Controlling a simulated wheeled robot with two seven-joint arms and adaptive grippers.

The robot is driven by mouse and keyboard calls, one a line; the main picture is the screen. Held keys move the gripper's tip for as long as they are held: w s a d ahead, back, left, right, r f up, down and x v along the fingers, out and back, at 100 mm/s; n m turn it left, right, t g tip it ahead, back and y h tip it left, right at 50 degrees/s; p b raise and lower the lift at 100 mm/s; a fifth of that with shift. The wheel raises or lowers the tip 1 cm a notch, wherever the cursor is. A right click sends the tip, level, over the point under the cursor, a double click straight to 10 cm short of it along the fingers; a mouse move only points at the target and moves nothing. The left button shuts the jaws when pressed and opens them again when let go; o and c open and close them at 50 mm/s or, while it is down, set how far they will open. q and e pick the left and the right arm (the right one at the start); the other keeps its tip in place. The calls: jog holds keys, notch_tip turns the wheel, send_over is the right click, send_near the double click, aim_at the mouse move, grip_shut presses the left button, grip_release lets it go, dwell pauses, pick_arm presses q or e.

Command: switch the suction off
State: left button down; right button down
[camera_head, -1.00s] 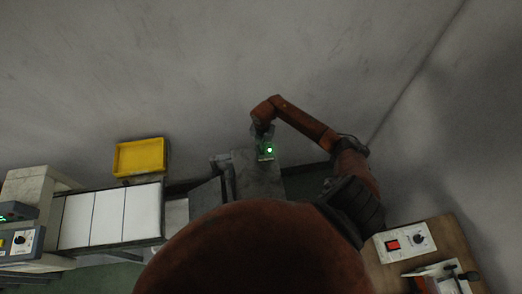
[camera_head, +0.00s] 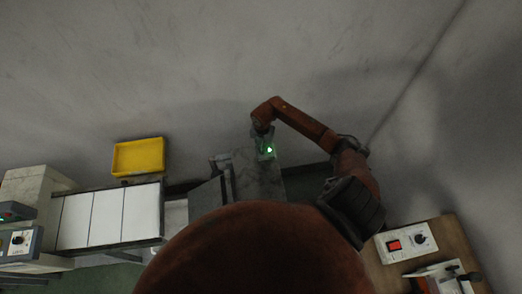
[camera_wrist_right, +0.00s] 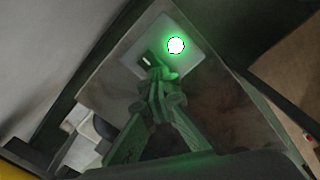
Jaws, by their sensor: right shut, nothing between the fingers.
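The suction switch looks to be a small pale plate (camera_wrist_right: 193,62) with a lit green lamp (camera_wrist_right: 175,45) and a small light-coloured part beside it, at the far end of a grey metal surface (camera_wrist_right: 215,110). In the head view the green lamp (camera_head: 269,150) glows at the end of my right arm. My right gripper (camera_wrist_right: 157,72) is shut and empty, its tips over the plate just below the lamp; I cannot tell whether they touch it. The fingers partly hide the plate. In the head view the right gripper (camera_head: 264,138) is small and dark. My left gripper is not in view.
A yellow tray (camera_head: 139,157) stands at the left, behind white panels (camera_head: 107,216). A control box with a dial (camera_head: 19,241) is at far left. A white box with a red switch (camera_head: 406,243) sits on a wooden table (camera_head: 455,240) at right. A wall rises behind.

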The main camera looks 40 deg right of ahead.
jog(key=shift+f+b, duration=0.3)
jog(key=shift+f, duration=0.15)
jog(key=shift+r, duration=0.1)
jog(key=shift+r+p, duration=2.8)
jog(key=shift+r, duration=0.7)
jog(key=shift+f, duration=0.1)
notch_tip(320, 180, down, 7)
jog(key=b, duration=0.5)
jog(key=shift+b, duration=0.3)
